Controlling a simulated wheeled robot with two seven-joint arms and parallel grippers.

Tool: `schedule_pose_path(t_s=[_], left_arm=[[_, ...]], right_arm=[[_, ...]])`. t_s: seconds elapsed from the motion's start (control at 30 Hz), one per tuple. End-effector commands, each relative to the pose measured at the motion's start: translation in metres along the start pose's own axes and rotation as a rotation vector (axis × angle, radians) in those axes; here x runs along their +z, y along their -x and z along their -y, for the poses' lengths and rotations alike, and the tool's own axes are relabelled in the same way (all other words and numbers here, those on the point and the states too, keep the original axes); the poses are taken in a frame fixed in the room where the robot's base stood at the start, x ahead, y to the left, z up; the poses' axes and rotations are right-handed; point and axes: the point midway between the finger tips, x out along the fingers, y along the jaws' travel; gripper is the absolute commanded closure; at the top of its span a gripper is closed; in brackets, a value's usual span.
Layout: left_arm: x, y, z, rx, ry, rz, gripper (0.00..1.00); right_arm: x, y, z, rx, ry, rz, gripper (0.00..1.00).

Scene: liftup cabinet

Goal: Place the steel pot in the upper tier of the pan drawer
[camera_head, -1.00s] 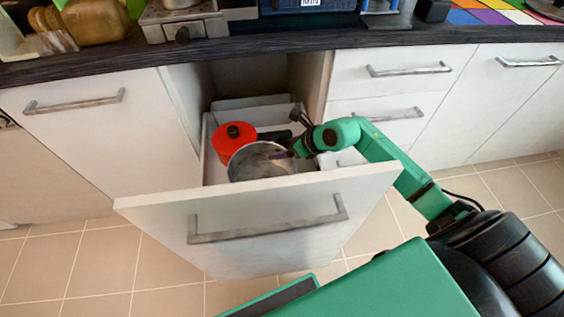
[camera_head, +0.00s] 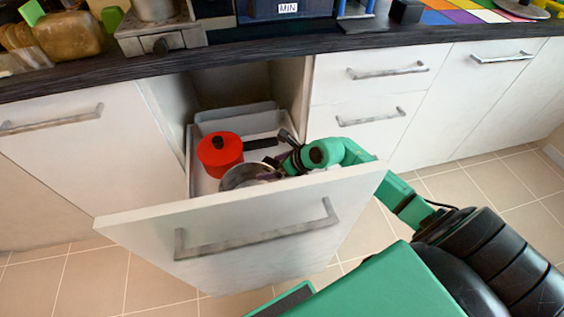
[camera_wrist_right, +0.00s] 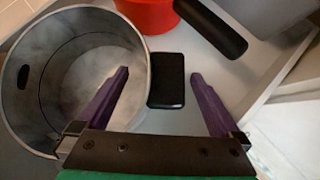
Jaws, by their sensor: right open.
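The steel pot (camera_head: 236,178) is inside the pulled-out drawer (camera_head: 243,223), close behind its front panel, which hides the pot's lower part. In the right wrist view the pot (camera_wrist_right: 88,88) is empty, with its black handle (camera_wrist_right: 166,82) pointing toward my gripper. My right gripper (camera_wrist_right: 160,76) is open, one purple finger on each side of the handle, the left one overlapping the pot's mouth; I cannot tell whether they touch it. In the head view the right gripper (camera_head: 274,170) is beside the pot, partly hidden. My left gripper is not in view.
A red lidded pot (camera_head: 219,154) with a black handle stands in the drawer behind the steel pot. The dark countertop (camera_head: 260,45) runs above, with a stove and other items on it. Closed drawers and doors are to the right. The tiled floor is clear.

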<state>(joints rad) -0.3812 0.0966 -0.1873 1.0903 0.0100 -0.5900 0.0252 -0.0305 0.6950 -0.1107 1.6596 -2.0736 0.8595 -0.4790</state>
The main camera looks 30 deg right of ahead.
Motion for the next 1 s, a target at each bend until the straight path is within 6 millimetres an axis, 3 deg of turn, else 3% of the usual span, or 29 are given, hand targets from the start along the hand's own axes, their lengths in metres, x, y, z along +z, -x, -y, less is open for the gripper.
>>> schedule_pose_path(t_s=[0.3, 0.5, 1.0], left_arm=[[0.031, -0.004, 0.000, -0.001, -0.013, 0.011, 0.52], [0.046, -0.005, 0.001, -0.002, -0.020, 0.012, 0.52], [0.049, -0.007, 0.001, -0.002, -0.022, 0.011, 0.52]], right_arm=[[0.000, 0.072, 0.000, -0.001, 0.003, -0.005, 0.00], [0.000, 0.103, -0.001, 0.001, 0.000, -0.003, 0.00], [0.001, 0.108, -0.001, 0.001, 0.000, 0.001, 0.00]])
